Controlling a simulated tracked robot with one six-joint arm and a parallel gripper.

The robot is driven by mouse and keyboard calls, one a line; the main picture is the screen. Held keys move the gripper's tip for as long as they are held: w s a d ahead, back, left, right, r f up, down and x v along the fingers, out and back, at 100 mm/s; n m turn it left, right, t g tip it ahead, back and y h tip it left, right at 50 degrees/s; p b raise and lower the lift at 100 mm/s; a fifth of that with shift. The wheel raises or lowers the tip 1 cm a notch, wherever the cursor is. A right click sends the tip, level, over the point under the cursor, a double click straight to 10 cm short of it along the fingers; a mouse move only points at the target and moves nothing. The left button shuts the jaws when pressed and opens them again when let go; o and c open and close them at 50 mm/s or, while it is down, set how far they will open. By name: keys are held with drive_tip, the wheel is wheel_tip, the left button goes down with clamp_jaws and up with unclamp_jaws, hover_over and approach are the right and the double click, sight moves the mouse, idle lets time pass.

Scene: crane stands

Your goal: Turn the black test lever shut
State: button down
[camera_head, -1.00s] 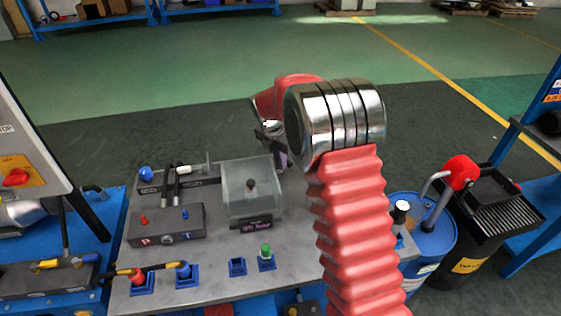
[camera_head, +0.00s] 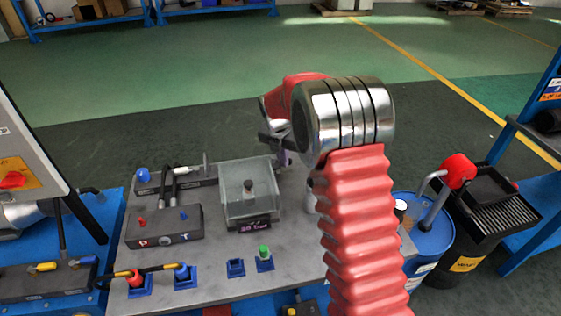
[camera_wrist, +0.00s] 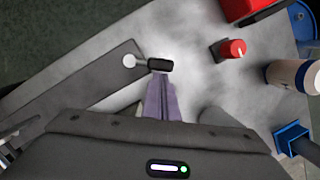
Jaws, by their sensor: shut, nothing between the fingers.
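In the wrist view, the black lever (camera_wrist: 160,64) is a short dark grip on a thin arm from a pale round pivot (camera_wrist: 129,61) at the end of a dark grey block (camera_wrist: 85,82). My gripper (camera_wrist: 160,82) has its purple fingers shut and empty, their tips just beside the lever's grip. I cannot tell whether they touch it. In the head view, my gripper (camera_head: 284,154) shows only partly behind my red arm, above the back of the grey bench (camera_head: 210,255). I cannot make out the black lever there.
A clear box (camera_head: 250,200) with a small display stands left of my arm. A port block (camera_head: 165,227) with hoses is further left. The wrist view shows a red knob (camera_wrist: 231,50), a pale cylinder (camera_wrist: 290,76) and a blue socket (camera_wrist: 291,138) to the right.

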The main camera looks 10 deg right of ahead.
drive_tip(key=shift+w+d, duration=0.7)
drive_tip(key=shift+d, duration=0.25)
drive_tip(key=shift+w+d, duration=0.35)
drive_tip(key=shift+w, duration=0.1)
drive_tip(key=shift+w+d+r, duration=0.1)
drive_tip(key=d+v, duration=0.1)
drive_tip(key=v, duration=0.8)
drive_tip(key=shift+s+r, duration=0.4)
drive_tip(key=shift+s, duration=0.05)
